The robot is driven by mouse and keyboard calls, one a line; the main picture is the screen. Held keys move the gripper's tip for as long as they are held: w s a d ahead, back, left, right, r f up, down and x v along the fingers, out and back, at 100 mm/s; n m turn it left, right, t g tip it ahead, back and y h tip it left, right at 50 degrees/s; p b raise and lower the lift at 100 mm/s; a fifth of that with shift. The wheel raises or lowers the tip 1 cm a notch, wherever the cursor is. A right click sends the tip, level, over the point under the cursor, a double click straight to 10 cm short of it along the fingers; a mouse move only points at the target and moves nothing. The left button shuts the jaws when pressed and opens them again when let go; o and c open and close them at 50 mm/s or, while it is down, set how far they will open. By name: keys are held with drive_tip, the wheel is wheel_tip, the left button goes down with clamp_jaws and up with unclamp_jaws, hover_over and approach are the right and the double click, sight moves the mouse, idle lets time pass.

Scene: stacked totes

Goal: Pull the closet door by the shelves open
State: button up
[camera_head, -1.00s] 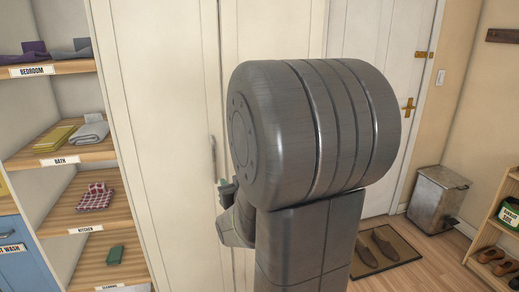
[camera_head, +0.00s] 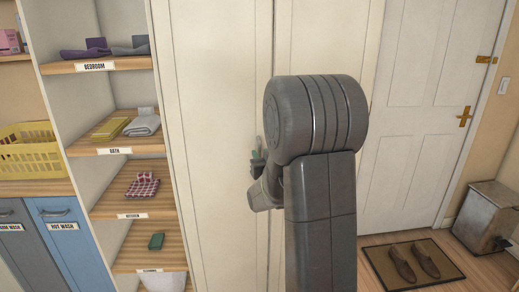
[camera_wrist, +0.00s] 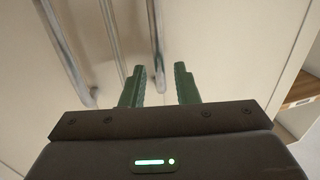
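The closet door by the shelves (camera_head: 210,150) is the left cream panel in the head view, and it looks shut. Its upright metal handle (camera_head: 259,146) is near its right edge, partly hidden by my arm. My gripper (camera_head: 257,162) is at the handle's height, largely hidden behind my wrist. In the wrist view my gripper (camera_wrist: 160,84) has two green fingers apart, pointing at the door. The lower end of a metal handle (camera_wrist: 156,50) shows between the fingertips in the picture. I cannot tell whether it lies between them or beyond.
Labelled shelves (camera_head: 118,148) with folded cloths stand left of the closet. A yellow basket (camera_head: 30,150) and laundry bins (camera_head: 65,235) are farther left. A white door (camera_head: 415,110), a mat with shoes (camera_head: 410,262) and a metal bin (camera_head: 488,215) are right. Another bar (camera_wrist: 65,50) shows in the wrist view.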

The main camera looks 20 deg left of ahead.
drive_tip(key=shift+x, duration=1.4)
clamp_jaws()
